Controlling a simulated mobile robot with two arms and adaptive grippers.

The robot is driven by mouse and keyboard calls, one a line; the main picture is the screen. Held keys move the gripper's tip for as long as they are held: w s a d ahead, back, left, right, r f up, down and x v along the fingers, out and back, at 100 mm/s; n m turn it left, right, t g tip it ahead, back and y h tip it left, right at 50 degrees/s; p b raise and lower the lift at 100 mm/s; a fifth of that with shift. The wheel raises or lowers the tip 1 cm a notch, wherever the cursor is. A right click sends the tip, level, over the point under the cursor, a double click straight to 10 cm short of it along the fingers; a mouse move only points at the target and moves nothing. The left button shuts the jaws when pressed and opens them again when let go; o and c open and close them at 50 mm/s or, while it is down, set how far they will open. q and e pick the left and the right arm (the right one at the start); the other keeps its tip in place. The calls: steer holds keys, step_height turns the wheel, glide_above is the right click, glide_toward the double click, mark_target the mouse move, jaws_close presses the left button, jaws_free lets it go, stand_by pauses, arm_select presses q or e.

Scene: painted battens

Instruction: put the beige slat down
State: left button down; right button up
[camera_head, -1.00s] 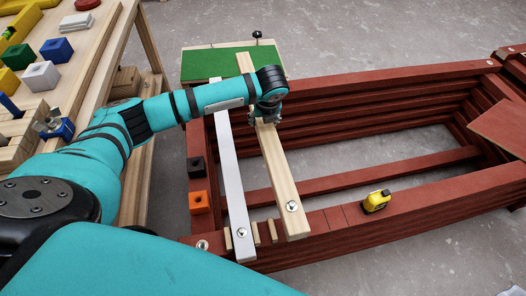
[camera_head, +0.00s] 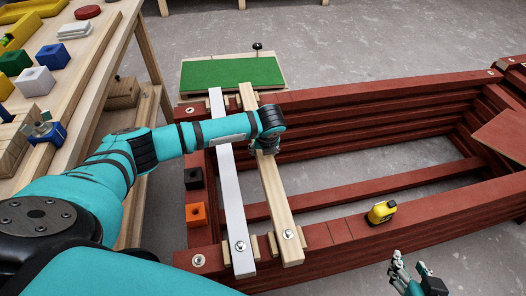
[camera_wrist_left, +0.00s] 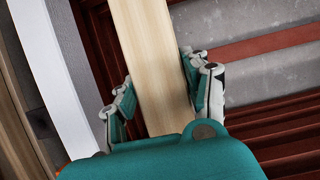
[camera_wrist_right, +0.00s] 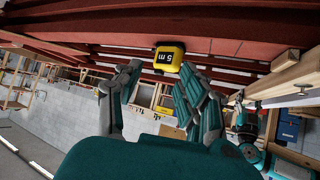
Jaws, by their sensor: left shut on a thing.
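The beige slat (camera_head: 272,185) spans the red frame from back rail to front rail, with a screw at its near end. Its ends appear to rest on the rails between small wooden blocks. My left gripper (camera_head: 264,148) is shut on the slat around its middle; in the left wrist view the fingers (camera_wrist_left: 158,72) lie along both sides of the slat (camera_wrist_left: 150,40). My right gripper (camera_head: 408,264) is open and empty in front of the frame; its spread fingers (camera_wrist_right: 160,78) show in the right wrist view.
A white slat (camera_head: 231,185) lies parallel, just left of the beige one. A yellow tape measure (camera_head: 381,212) sits on the front rail (camera_head: 335,232). Black (camera_head: 193,178) and orange (camera_head: 196,214) blocks are at the left. A green board (camera_head: 230,74) is behind the frame.

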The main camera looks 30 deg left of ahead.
arm_select(q)
steer(key=shift+f, duration=0.1)
steer(key=c, duration=0.6)
jaws_free()
steer(key=shift+f, duration=0.1)
arm_select(e)
steer(key=shift+w+a+r+t, duration=0.1)
steer(key=shift+w+r+t, duration=0.2)
steer(key=shift+r, duration=0.05)
